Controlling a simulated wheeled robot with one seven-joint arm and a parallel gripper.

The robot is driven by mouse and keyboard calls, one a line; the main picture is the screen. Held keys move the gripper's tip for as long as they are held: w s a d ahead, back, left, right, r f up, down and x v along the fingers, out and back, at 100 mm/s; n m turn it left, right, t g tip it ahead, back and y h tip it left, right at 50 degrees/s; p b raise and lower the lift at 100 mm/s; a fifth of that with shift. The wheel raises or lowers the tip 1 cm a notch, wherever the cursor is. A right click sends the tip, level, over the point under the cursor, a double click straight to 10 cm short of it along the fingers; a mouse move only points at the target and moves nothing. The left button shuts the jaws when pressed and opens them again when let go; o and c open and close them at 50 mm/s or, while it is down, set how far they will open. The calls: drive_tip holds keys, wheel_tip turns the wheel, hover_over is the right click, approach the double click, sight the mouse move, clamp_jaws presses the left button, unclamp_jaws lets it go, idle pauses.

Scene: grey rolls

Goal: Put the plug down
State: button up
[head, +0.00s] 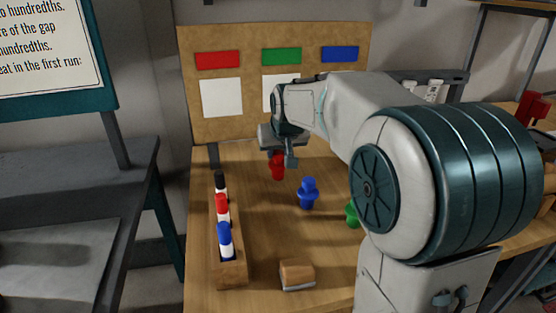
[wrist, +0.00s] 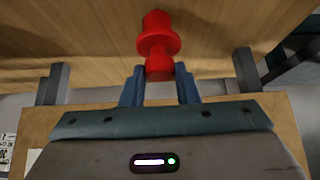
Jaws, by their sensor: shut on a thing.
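A red plug (head: 277,166) with a wide collar shows just below my gripper (head: 281,156) in the head view. In the wrist view the red plug (wrist: 158,42) has its narrow end between the two blue-grey fingers of my gripper (wrist: 160,80), which is shut on it. The plug is near the back of the wooden table (head: 262,235), in front of the board. I cannot tell whether its base touches the table top. A blue plug (head: 308,193) stands upright nearer the front. A green plug (head: 352,213) is partly hidden by my arm.
A wooden rack (head: 232,273) with several markers stands along the left. A wood-backed eraser-like block (head: 297,274) lies at the front. A board (head: 230,134) with red, green and blue labels stands behind. The table middle, left of the blue plug, is clear.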

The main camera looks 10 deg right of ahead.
wheel_tip(320, 180, down, 2)
drive_tip(key=shift+f, duration=0.15)
drive_tip(key=shift+c, duration=0.2)
drive_tip(key=o, duration=0.9)
drive_tip(key=shift+c, duration=0.2)
drive_tip(key=p+v, duration=0.2)
drive_tip(key=v, duration=1)
